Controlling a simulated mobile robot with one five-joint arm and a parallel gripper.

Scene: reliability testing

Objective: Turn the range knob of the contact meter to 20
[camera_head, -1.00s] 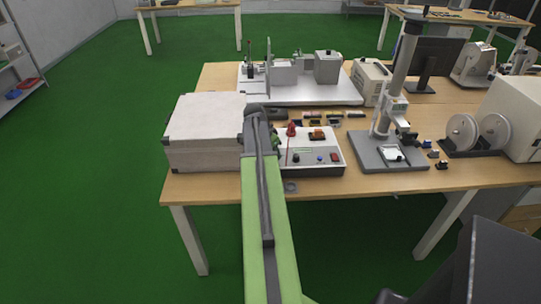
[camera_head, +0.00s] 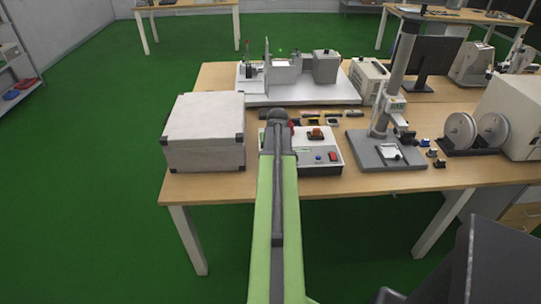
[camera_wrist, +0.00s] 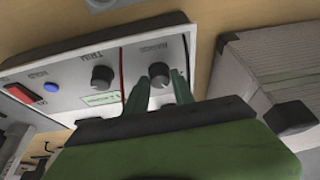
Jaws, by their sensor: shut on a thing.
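The contact meter (camera_head: 325,158) is a low pale box at the front of the bench, its left part hidden behind my arm in the head view. In the wrist view its panel (camera_wrist: 75,70) appears upside down. The dark round range knob (camera_wrist: 159,71) lies between the green fingers of my gripper (camera_wrist: 160,80), one on each side, and the gripper is shut on it. The knob's pointer and scale figures are too small to read. The similar trim knob (camera_wrist: 102,76) is beside it, across a red line. My gripper's fingers are hidden in the head view.
A white case with dark corners (camera_head: 204,135) stands just left of the meter; it also shows close by in the wrist view (camera_wrist: 275,65). A blue hold button (camera_wrist: 51,87) and red switch (camera_wrist: 22,94) are on the panel. A stand (camera_head: 385,155) is at right.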

